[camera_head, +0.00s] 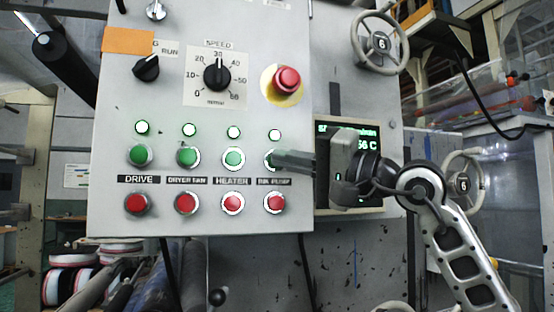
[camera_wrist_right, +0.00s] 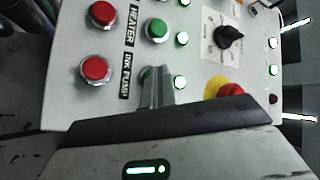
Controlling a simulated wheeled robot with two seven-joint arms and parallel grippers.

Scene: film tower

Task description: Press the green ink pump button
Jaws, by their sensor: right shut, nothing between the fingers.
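The green ink pump button (camera_head: 269,159) is at the right end of the green row on the grey control panel (camera_head: 115,100). My right gripper (camera_head: 278,160) comes in from the right, and its fingertips cover most of this button. Its fingers are shut with nothing between them. In the right wrist view the shut fingers (camera_wrist_right: 158,75) reach to the button, of which only a small edge shows beside the "INK PUMP" label (camera_wrist_right: 126,76). I cannot tell for sure whether the tips touch it. The lamp (camera_head: 274,135) above the button glows. My left gripper is not in view.
The red ink pump button (camera_head: 275,202) sits just below, and the green heater button (camera_head: 234,158) is to the left. A red emergency stop (camera_head: 287,80) on a yellow ring is above. A screen (camera_head: 368,146) stands behind my right gripper. Handwheels (camera_head: 381,43) are at the right.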

